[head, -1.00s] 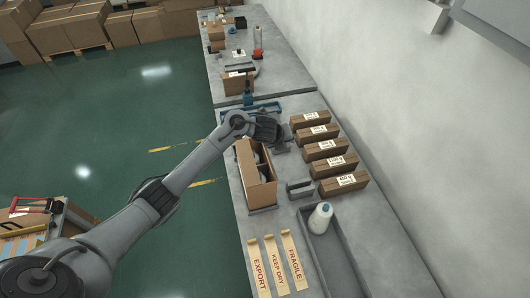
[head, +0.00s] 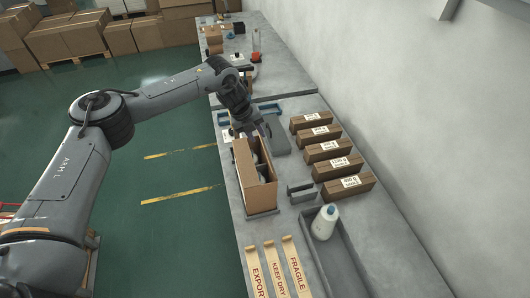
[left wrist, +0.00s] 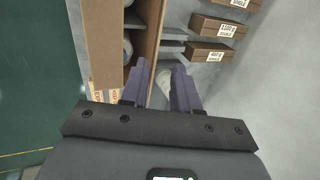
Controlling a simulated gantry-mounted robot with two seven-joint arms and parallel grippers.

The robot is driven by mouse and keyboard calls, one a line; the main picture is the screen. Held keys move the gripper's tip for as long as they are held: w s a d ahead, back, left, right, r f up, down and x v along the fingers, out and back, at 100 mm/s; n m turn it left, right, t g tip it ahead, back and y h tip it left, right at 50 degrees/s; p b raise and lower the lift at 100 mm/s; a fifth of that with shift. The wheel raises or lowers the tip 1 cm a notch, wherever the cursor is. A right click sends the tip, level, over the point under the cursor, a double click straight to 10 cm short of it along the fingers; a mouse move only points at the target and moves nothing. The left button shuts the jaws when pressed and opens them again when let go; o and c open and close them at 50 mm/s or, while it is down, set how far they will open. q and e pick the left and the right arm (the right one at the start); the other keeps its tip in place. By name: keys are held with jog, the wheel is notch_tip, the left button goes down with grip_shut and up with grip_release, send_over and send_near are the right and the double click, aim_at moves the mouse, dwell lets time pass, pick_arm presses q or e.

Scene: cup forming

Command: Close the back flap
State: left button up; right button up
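The open brown carton (head: 262,196) stands on the near bench, with rounded pale items partly visible inside. Its far end, where the back flap would be, is largely covered by my left gripper (head: 263,132), so I cannot tell how that flap stands. My left arm comes in from the left and the gripper points down and toward me at that end. In the left wrist view the carton's brown wall (left wrist: 103,45) runs up the left side. The two purple fingers of the left gripper (left wrist: 162,80) are apart, with no object clearly held between them. My right gripper is not in view.
Several labelled brown boxes (head: 333,166) line the bench to the right. A grey holder (head: 301,192) sits beside the carton. A grey tray (head: 352,262) holds a white bottle (head: 323,222). Paper strips marked EXPORT, KEEP DRY and FRAGILE (head: 296,264) lie in front.

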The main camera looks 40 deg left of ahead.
pick_arm(q)
jog(key=p+x, duration=0.1)
jog(key=x, duration=0.9)
jog(key=shift+a+f, duration=0.1)
jog(key=shift+f, duration=0.3)
jog(key=shift+c, duration=0.3)
grip_shut()
